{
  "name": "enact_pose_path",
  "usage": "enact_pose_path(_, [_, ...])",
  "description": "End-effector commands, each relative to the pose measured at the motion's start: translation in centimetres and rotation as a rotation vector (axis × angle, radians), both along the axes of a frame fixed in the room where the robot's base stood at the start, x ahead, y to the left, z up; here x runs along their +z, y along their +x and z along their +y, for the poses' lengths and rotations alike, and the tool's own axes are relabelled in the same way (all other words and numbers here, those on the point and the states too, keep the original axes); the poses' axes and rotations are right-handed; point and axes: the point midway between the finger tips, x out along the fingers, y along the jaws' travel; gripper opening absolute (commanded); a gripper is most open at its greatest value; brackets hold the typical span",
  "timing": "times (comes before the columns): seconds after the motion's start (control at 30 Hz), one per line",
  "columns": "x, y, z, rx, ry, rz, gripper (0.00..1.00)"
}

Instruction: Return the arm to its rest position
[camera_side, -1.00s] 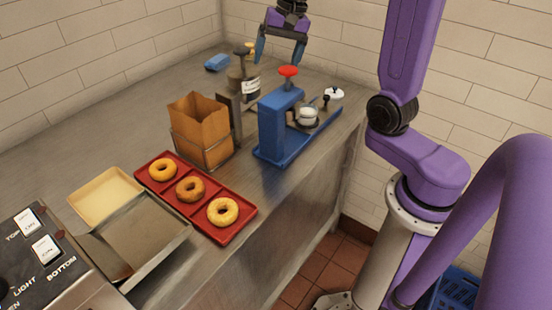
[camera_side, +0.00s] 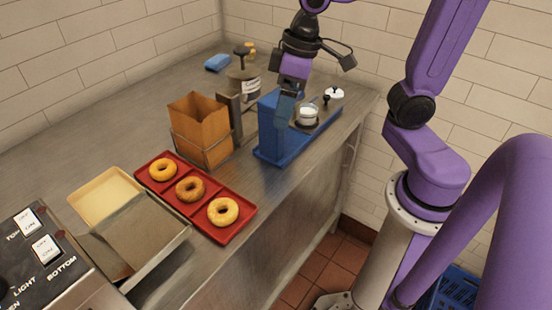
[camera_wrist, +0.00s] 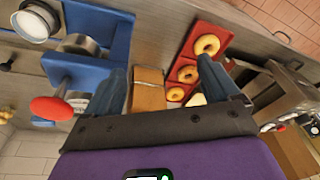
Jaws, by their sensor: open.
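My gripper (camera_side: 283,118) hangs over the counter in front of the blue stand (camera_side: 272,146), hiding part of it in the side view. In the wrist view, my gripper's (camera_wrist: 163,72) two blue fingers are spread wide with nothing held. The brown paper bag (camera_wrist: 149,94) shows beyond the gap between them. The stand's red knob (camera_wrist: 52,108) is at the left of the wrist view. It is hidden behind my gripper in the side view.
A red tray (camera_side: 235,233) holds three bagels. The paper bag (camera_side: 200,120) stands in a wire holder. A toaster-like machine (camera_side: 50,265) is at front left.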

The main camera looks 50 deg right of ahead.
Motion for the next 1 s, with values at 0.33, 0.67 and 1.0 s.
enact_pose_path(0.33, [-3.7,-9.8,-0.5,0.401,-0.107,0.06,0.89])
enact_pose_path(0.67, [-5.2,-13.9,-1.8,0.589,-0.161,0.078,0.89])
enact_pose_path(1.0, [-5.2,-14.0,-1.8,0.594,-0.163,0.079,0.89])
